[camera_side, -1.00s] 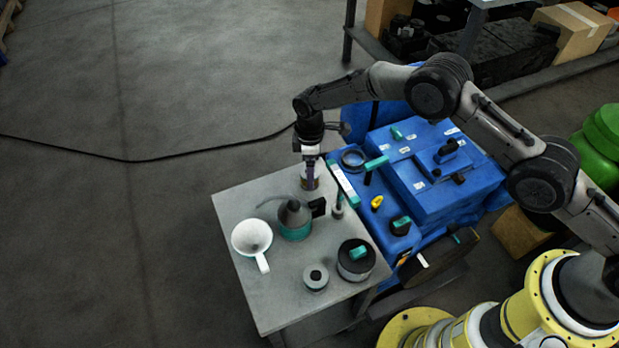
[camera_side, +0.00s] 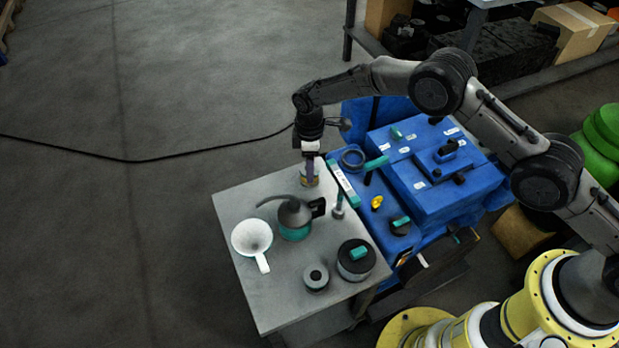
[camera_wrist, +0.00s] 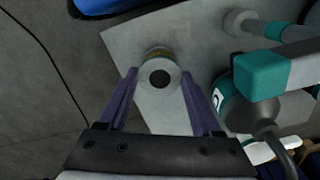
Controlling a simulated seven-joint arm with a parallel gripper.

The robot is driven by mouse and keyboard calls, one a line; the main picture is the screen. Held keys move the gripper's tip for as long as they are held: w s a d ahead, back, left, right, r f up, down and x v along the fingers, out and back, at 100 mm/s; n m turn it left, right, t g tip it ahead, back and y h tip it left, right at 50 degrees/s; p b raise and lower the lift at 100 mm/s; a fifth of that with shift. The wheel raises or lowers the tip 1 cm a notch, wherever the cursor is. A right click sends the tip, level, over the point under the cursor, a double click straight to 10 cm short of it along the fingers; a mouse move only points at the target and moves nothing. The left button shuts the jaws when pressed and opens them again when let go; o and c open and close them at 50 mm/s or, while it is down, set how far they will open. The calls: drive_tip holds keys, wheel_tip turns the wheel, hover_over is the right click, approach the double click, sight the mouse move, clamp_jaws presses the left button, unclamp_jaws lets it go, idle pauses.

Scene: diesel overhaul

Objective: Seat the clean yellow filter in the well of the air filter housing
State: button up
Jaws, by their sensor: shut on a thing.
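The filter (camera_side: 309,176) is a short pale cylinder with a yellow band, upright at the table's back corner. My gripper (camera_side: 310,165) points down and is shut on it. In the wrist view the filter (camera_wrist: 159,72), with a dark round hole in its grey top, sits between my two purple fingers (camera_wrist: 159,84). I cannot tell whether its base touches the table. The air filter housing appears to be the dark round ring (camera_side: 353,158) on the blue machine, to the right of my gripper. Its inside is too small to make out.
The grey table (camera_side: 255,305) holds a teal oil can (camera_side: 295,231), a white funnel (camera_side: 252,236), a dark round pot (camera_side: 356,263) with a teal knob and a small grey ring-shaped part (camera_side: 315,279).

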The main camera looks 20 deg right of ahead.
drive_tip(key=shift+r, duration=1.65)
drive_tip(key=shift+f+n, duration=0.1)
drive_tip(key=shift+n, duration=0.3)
drive_tip(key=w+d+r, duration=0.1)
drive_tip(key=w+d, duration=0.1)
drive_tip(key=d, duration=0.6)
drive_tip(key=w+d, duration=0.2)
drive_tip(key=d, duration=0.6)
drive_tip(key=shift+m, duration=0.5)
drive_tip(key=shift+d+f, duration=0.1)
drive_tip(key=shift+f, duration=2.9)
drive_tip(key=shift+f, duration=0.55)
drive_tip(key=shift+f, duration=0.35)
drive_tip(key=shift+f, duration=0.35)
